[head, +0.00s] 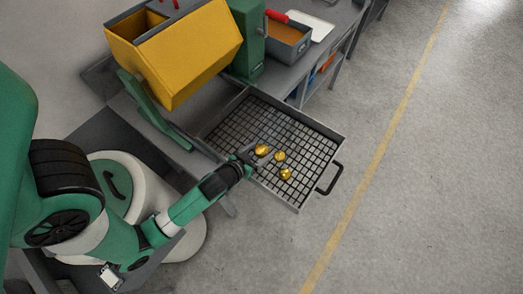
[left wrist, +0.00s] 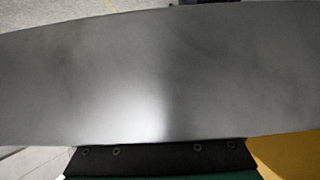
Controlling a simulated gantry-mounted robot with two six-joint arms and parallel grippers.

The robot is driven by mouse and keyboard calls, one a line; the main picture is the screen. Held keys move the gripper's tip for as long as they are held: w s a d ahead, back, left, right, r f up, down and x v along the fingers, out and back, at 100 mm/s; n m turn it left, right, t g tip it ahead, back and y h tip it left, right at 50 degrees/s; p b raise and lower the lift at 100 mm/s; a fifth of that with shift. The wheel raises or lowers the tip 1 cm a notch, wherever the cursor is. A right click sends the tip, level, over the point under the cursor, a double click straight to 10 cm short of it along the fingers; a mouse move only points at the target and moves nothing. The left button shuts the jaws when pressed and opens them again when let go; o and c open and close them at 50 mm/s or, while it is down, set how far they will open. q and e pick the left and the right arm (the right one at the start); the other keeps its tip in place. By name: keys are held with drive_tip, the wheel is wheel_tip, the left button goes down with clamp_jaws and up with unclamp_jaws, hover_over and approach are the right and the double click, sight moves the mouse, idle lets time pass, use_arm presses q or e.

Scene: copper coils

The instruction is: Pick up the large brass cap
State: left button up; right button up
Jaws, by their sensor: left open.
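Three shiny brass pieces lie in the gridded tray (head: 325,146) in the head view: one at the left (head: 262,150), one in the middle (head: 279,156) and one nearer the front (head: 286,173). The left one looks slightly larger, but I cannot tell for sure which is the large cap. My left gripper (head: 250,158) is open at the tray's near-left edge, just left of the left brass piece and close to it. I cannot tell whether they touch. My right gripper is out of view.
The tray has raised walls and a black handle (head: 330,180) at its right end. A yellow hopper (head: 175,55) stands at the tray's upper left. A grey bin (head: 287,42) sits on the bench behind. Floor right of the tray is clear.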

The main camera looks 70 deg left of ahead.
use_arm(q)
drive_tip(key=c, duration=1.1)
drive_tip(key=shift+o, duration=0.2)
drive_tip(key=shift+r, duration=0.1)
drive_tip(key=shift+r, duration=0.25)
wheel_tip(320, 180, up, 2)
drive_tip(key=shift+r+p, duration=0.1)
drive_tip(key=shift+p, duration=0.7)
drive_tip(key=w+d+r+p, duration=0.8)
drive_tip(key=d+r+p, duration=0.2)
drive_tip(key=p, duration=0.3)
drive_tip(key=shift+d, duration=0.75)
